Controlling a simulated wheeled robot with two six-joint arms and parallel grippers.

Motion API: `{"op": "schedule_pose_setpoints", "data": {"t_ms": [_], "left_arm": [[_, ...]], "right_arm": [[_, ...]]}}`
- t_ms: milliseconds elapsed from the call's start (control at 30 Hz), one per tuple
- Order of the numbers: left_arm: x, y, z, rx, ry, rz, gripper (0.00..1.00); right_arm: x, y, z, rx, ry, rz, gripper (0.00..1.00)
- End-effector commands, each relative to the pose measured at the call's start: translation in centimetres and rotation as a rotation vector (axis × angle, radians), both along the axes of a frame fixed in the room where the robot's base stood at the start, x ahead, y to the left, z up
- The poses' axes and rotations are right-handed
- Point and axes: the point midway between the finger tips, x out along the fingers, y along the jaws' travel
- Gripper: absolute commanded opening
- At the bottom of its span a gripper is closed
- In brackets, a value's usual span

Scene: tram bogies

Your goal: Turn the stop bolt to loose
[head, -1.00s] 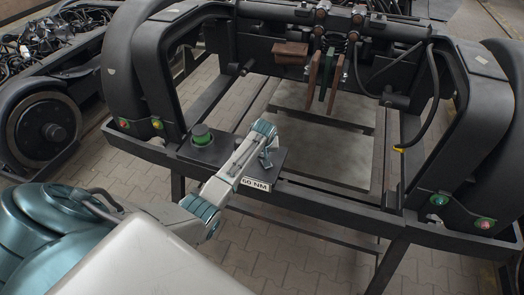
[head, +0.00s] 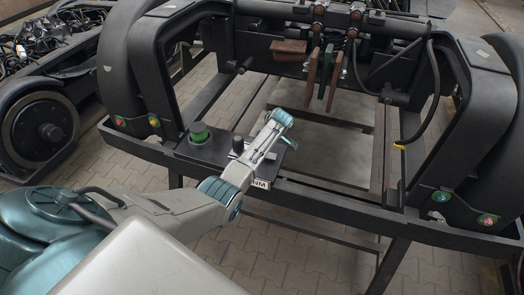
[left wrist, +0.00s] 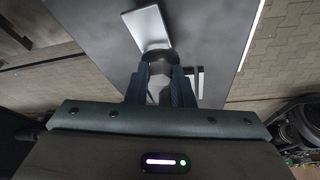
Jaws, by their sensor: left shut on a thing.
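My left gripper (head: 288,141) reaches over the right end of a dark plate (head: 213,153) on the front beam of the bogie frame. In the left wrist view, its fingers (left wrist: 160,88) are shut on a pale grey faceted piece (left wrist: 158,78), which looks like the stop bolt, with a dark round part just beyond it. In the head view my gripper hides this piece. A light rectangle (left wrist: 148,27) and a small pale bracket (left wrist: 197,78) lie on the plate close by. A white label (head: 261,184), partly covered by my arm, ends in "NM". My right gripper is out of view.
A green knob (head: 199,132) and a short black post (head: 238,145) stand on the plate left of my gripper. A black hose (head: 432,95) hangs at the right. Brown and green pads (head: 323,75) hang at the back. Another bogie stands at left.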

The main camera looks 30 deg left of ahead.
Motion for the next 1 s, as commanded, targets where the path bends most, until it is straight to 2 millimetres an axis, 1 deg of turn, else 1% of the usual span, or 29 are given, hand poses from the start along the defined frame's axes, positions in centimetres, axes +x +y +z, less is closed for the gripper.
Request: {"op": "schedule_pose_setpoints", "data": {"t_ms": [100,333,833,867,933,967,1000], "left_arm": [[0.24,0.05,0.11,0.001,-0.005,0.054,0.0],[0.21,0.06,0.14,0.001,-0.004,0.117,0.0],[0.21,0.04,0.21,0.001,-0.005,0.133,0.0],[0.21,0.04,0.21,0.001,-0.005,0.133,0.27],[0.2,0.04,0.18,0.001,-0.004,0.133,0.41],[0.19,0.04,0.17,0.001,-0.003,0.133,0.43],[0.17,0.04,0.15,0.0,-0.003,0.133,0.43]], "right_arm": [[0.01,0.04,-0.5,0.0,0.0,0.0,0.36],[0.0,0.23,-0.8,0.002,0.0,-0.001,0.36],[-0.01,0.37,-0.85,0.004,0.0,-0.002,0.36],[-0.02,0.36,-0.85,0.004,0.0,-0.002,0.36],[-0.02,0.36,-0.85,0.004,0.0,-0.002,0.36],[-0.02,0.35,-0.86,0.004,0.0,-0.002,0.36],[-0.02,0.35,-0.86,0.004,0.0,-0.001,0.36]]}}
